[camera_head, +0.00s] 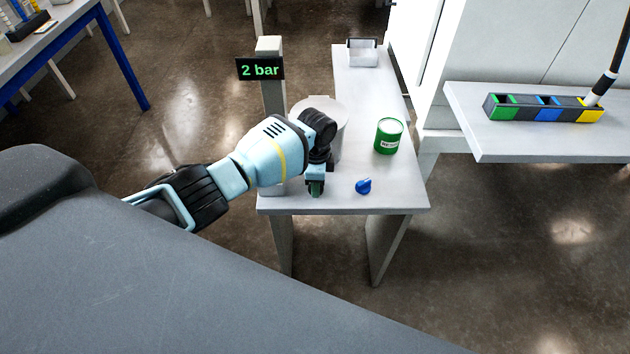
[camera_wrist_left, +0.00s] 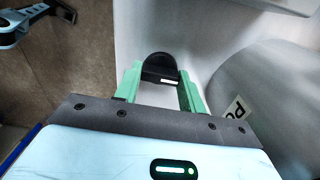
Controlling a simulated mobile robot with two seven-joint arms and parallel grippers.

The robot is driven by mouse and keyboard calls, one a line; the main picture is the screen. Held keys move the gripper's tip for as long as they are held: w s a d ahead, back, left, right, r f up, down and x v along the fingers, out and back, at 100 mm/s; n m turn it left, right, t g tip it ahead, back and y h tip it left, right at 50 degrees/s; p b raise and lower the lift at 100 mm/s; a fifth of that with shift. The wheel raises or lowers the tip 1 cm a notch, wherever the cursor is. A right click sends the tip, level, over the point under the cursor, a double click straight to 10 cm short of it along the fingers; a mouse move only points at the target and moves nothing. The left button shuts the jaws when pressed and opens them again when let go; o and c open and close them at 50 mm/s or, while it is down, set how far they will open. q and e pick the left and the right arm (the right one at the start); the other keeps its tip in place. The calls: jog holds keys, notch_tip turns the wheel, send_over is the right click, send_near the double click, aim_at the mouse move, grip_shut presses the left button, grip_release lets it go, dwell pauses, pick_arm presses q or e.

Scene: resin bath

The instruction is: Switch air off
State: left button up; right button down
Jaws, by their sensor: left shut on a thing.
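My left gripper (camera_head: 315,188) reaches over the near left part of a pale bench (camera_head: 400,197). In the left wrist view its green fingers (camera_wrist_left: 160,88) are shut on a rounded black knob (camera_wrist_left: 159,64) with a white mark on its edge. The fingers stand on either side of the knob, which is hidden behind the gripper in the head view. A black display on a post (camera_head: 260,69) reads "2 bar" in green. My right gripper is not in view.
A grey cylindrical vessel (camera_head: 338,117) stands close behind my left wrist. A small blue piece (camera_head: 363,186) and a green can (camera_head: 388,136) are on the bench to the right. A side shelf (camera_head: 540,142) holds a coloured tray (camera_head: 545,109).

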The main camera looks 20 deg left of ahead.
pick_arm(q)
jog(key=shift+n, duration=0.5)
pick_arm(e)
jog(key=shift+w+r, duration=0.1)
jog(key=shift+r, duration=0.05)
pick_arm(q)
jog(key=o, duration=1)
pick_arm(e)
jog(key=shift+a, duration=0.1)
pick_arm(q)
jog(key=shift+r, duration=0.1)
notch_tip(320, 180, up, 7)
jog(key=shift+f+p, duration=0.15)
jog(key=shift+p, duration=0.55)
jog(key=shift+r, duration=0.55)
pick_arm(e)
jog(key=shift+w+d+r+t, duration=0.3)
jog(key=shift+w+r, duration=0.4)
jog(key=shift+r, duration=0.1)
pick_arm(q)
jog(key=shift+f, duration=0.1)
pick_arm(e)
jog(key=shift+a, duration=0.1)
